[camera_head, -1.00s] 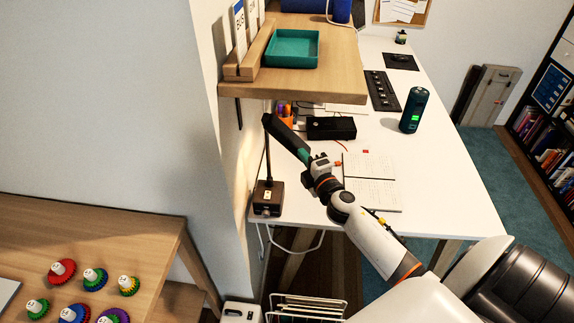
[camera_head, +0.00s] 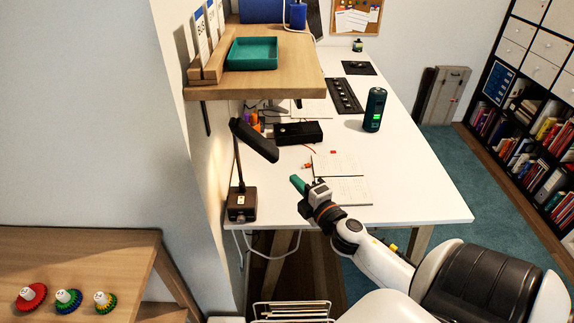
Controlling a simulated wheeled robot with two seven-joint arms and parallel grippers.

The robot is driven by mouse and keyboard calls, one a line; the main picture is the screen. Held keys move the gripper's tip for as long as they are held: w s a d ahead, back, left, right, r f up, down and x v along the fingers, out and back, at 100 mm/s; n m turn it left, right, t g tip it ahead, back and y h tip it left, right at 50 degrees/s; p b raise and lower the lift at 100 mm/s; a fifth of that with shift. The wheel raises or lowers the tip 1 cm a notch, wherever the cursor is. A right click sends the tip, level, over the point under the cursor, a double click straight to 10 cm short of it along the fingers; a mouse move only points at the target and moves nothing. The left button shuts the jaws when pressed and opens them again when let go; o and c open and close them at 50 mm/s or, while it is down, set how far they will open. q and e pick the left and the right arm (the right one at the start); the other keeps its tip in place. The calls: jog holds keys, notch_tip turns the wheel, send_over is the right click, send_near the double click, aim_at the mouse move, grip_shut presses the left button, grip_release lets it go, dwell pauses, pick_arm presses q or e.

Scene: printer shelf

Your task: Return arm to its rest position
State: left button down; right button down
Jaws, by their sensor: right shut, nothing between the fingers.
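My right arm comes in from the lower right. Its gripper (camera_head: 298,184) has green fingertips and is shut and empty. It is above the near part of the white desk (camera_head: 415,185), right of the black desk lamp (camera_head: 243,203) and left of the open notebook (camera_head: 343,178). The lamp's dark head reaches toward the gripper, with a visible gap between them. My left gripper is not in view.
A wooden shelf (camera_head: 300,80) with a teal tray (camera_head: 252,54) overhangs the desk's far left. A dark green cylinder (camera_head: 375,109) and a black case (camera_head: 298,132) stand on the desk. A wire rack (camera_head: 290,311) is below its near edge.

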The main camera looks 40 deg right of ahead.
jog(key=shift+s+d+f, duration=0.15)
jog(key=s+a+f+m+g, duration=0.1)
jog(key=s+f+m+g, duration=0.25)
jog(key=f, duration=0.85)
jog(key=s+a+f+m+g, duration=0.2)
jog(key=s+f+g, duration=0.15)
jog(key=f, duration=0.75)
jog(key=s+a+f+m+g, duration=0.1)
jog(key=s+f+m+g, duration=0.3)
jog(key=f, duration=0.8)
jog(key=s+a+f+m+g+y, duration=0.1)
jog(key=s+a+f, duration=0.3)
jog(key=s, duration=0.5)
jog(key=s+a+f+m+g+y, duration=0.1)
jog(key=s+a+f+m+g, duration=0.1)
jog(key=s+a+f, duration=0.3)
jog(key=s+a+f+m+g, duration=0.1)
jog(key=s+a+f, duration=0.3)
jog(key=s+f, duration=0.5)
jog(key=s+g, duration=0.1)
jog(key=s, duration=0.3)
jog(key=shift+s+a+g+y+b, duration=0.2)
jog(key=shift+a+g+y+b, duration=0.1)
jog(key=shift+a+g+y, duration=0.1)
